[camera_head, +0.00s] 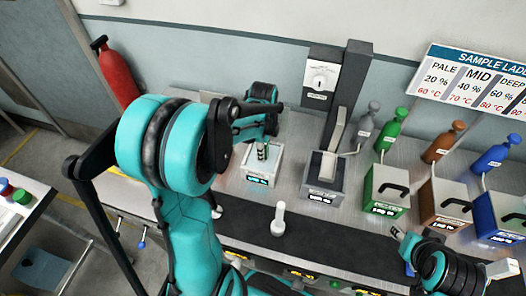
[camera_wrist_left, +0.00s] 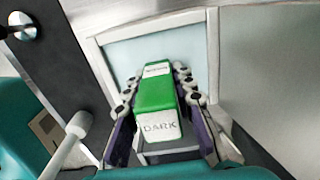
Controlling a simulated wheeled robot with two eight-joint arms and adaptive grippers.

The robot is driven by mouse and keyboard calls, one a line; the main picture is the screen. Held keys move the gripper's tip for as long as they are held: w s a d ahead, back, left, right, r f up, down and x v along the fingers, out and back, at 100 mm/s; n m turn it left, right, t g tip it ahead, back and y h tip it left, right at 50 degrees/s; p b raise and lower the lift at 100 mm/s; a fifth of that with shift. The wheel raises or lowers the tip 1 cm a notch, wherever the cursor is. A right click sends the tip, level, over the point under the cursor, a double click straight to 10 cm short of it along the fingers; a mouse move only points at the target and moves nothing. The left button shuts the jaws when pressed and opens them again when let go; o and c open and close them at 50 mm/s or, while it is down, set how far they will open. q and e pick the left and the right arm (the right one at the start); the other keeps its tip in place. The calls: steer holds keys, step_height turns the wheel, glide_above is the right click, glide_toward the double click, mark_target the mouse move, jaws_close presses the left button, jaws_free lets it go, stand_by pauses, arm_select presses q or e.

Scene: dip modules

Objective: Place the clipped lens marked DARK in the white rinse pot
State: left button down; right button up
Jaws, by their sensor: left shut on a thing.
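My left gripper (camera_head: 262,140) reaches down over the white rinse pot (camera_head: 250,170), a square box with a lit label on its front. In the left wrist view, my left gripper (camera_wrist_left: 160,115) is shut on the green clip marked DARK (camera_wrist_left: 155,95), one finger on each side. The pot's white rim (camera_wrist_left: 213,50) and pale blue inside show behind the clip. The lens under the clip is hidden, so I cannot tell its depth in the pot. My right gripper (camera_head: 397,233) is at the lower right of the head view, its jaws unclear.
A white post (camera_head: 279,219) stands on the black strip in front of the pot. A grey device (camera_head: 324,174) stands close right of the pot. Green (camera_head: 384,190), brown (camera_head: 444,207) and blue (camera_head: 497,215) boxes with bottles line the right. A sample chart (camera_head: 475,80) hangs behind.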

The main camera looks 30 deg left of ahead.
arm_select(q)
steer(key=shift+f, duration=0.2)
steer(key=c, duration=1.3)
jaws_free()
